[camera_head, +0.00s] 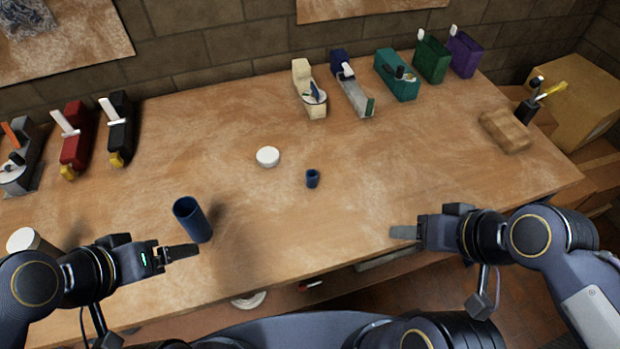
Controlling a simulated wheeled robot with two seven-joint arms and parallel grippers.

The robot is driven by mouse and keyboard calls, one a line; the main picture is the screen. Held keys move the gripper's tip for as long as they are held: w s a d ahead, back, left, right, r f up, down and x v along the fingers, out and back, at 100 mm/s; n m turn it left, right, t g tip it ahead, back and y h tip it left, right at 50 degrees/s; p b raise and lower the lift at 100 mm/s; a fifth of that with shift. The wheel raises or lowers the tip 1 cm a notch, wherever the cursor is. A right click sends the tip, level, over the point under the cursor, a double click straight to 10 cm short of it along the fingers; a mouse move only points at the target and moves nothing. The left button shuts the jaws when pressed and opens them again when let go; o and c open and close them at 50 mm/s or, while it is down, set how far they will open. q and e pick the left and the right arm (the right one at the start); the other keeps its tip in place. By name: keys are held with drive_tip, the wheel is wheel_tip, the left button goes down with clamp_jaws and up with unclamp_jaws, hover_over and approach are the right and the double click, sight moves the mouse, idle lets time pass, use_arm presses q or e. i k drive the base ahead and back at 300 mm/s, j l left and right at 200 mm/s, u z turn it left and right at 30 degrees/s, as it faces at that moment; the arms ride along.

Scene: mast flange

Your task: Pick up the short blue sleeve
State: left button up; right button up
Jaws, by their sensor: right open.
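The short blue sleeve (312,179) stands upright near the middle of the wooden table (360,200). A taller blue tube (193,220) stands at the front left, close to my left gripper. My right gripper (404,232) is open and empty over the table's front edge, to the right of and nearer than the short sleeve. My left gripper (182,252) points right, just in front of the tall blue tube. Its fingers overlap from this angle, so I cannot tell whether it is open.
A white round disc (268,156) lies left of the short sleeve. A white-topped cylinder (24,240) stands at the far left. Several coloured tool-like items line the back, including a cream one (308,90). A tan block (505,131) lies at right. The table around the sleeve is clear.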

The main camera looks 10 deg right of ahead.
sight(312, 179)
drive_tip(key=z, duration=0.25)
drive_tip(key=i+l+u, duration=0.1)
drive_tip(key=l+u, duration=0.55)
drive_tip(key=l, duration=0.2)
drive_tip(key=l+u, duration=0.35)
drive_tip(key=i+l, duration=0.05)
drive_tip(key=l, duration=0.05)
